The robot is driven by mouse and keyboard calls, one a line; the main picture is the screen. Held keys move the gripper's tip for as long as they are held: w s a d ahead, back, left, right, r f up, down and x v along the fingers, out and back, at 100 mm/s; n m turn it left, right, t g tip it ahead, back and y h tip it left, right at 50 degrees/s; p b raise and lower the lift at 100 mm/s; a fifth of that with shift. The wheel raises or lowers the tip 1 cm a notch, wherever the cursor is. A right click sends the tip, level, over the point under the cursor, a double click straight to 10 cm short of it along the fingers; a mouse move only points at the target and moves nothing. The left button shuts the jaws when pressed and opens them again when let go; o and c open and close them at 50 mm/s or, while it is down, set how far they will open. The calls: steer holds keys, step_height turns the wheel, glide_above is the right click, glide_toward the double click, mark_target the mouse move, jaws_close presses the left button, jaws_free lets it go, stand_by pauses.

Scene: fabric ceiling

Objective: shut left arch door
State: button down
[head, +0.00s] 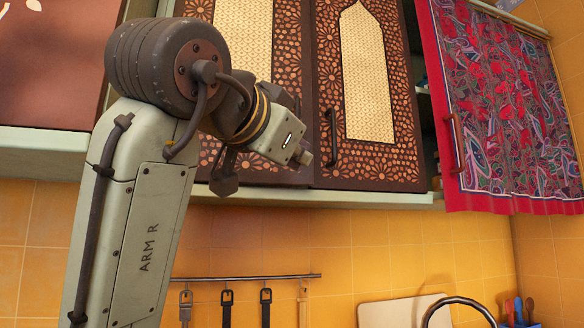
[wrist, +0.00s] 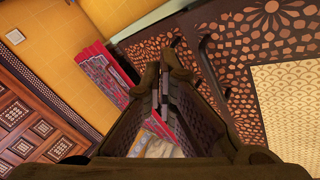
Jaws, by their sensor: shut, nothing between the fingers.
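The left arch door (head: 290,48) is dark brown with a copper pattern and a pale lattice panel, at the top middle of the head view. My arm covers its lower left part, and I cannot tell how far it stands from its frame. The end of my arm is in front of its lower right corner; the fingertips are not clear there. In the wrist view my gripper (wrist: 157,76) is shut and empty, its fingertips together. A patterned door with a pale lattice (wrist: 285,92) is right of the fingers there, apart from them; I cannot tell which door.
The right arch door (head: 408,150) adjoins on the right, with a dark handle (head: 333,136). A red patterned fabric front (head: 510,115) hangs further right, beside a dark gap. Below are a hanging rail (head: 245,278), a faucet (head: 460,302) and a pale board (head: 385,313).

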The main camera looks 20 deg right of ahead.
steer(key=w+a+m+g+h, duration=0.15)
steer(key=a+m, duration=0.35)
steer(key=m, duration=0.5)
steer(key=m+p, duration=0.4)
glide_toward(304, 175)
steer(key=d, duration=0.3)
steer(key=w, duration=0.2)
steer(key=w+p, duration=0.1)
steer(key=shift+d+r+g, duration=0.1)
steer(key=shift+d+g, duration=0.15)
steer(key=shift+g, duration=0.1)
